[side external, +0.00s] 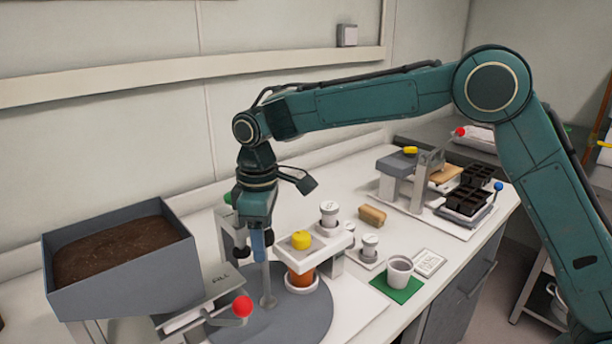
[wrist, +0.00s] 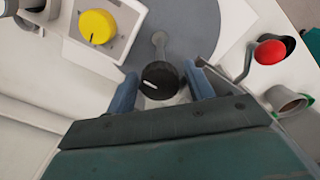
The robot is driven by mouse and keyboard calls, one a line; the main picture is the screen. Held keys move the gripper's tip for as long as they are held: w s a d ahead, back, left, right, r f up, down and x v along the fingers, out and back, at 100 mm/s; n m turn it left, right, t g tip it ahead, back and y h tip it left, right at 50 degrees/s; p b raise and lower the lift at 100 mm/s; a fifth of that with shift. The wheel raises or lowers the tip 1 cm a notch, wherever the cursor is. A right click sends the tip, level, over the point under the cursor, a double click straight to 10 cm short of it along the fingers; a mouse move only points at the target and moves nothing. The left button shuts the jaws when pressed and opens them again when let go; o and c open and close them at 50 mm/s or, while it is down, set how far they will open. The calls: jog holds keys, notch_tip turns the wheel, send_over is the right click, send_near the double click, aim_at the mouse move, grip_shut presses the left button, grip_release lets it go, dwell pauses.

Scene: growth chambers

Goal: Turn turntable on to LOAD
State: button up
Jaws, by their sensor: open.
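The turntable is a flat grey disc (side external: 300,322) on the bench, also showing in the wrist view (wrist: 215,30). A thin grey post (side external: 267,285) stands on it. In the wrist view a black knob (wrist: 160,82) with a white line appears to top this post (wrist: 159,43). My gripper (side external: 256,245) points down over the disc. In the wrist view its blue fingers (wrist: 161,88) are open, one on each side of the knob. I cannot tell whether they touch it. An orange pot (side external: 301,278) stands at the disc's back edge. No LOAD mark is readable.
A yellow knob (side external: 301,240) sits on a white stand above the orange pot, close to my gripper. A red-balled lever (side external: 242,306) and a soil bin (side external: 180,270) are to the left. A white cup (side external: 399,272) stands on a green mat at the right.

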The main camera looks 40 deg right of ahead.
jog(key=c, duration=0.6)
jog(key=shift+m, duration=3)
jog(key=shift+m, duration=3)
